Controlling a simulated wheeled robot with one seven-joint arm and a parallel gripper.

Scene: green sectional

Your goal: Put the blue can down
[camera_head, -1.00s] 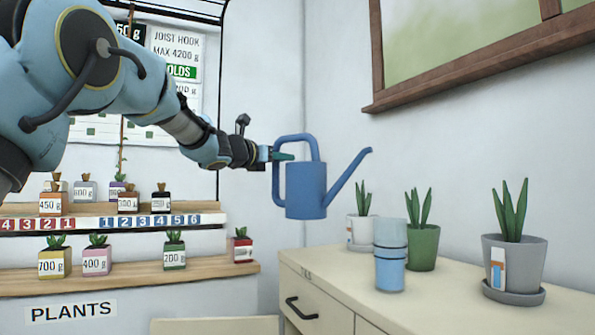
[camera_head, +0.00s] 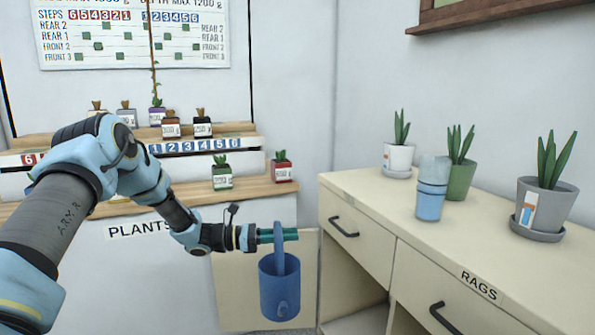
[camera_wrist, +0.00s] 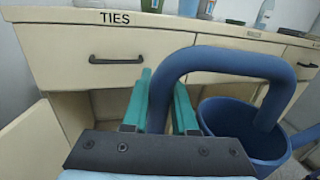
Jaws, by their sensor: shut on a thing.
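The blue can (camera_head: 280,292) is a watering can with a tall loop handle and a spout. In the head view it hangs upright below my gripper (camera_head: 285,235), left of the cream cabinet and below its top. My gripper's green fingers are shut on the can's handle. In the wrist view the can (camera_wrist: 245,130) is at the right, its handle arching left to the green fingers (camera_wrist: 160,105). Its spout points toward the head camera and looks foreshortened.
The cream cabinet (camera_head: 375,225) has drawers and an open space beneath. On its top stand potted plants, including a grey pot (camera_head: 545,205), and stacked blue cups (camera_head: 430,203). Shelves with labelled small pots (camera_head: 222,180) are at the back left. A cream panel (camera_head: 235,290) stands behind the can.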

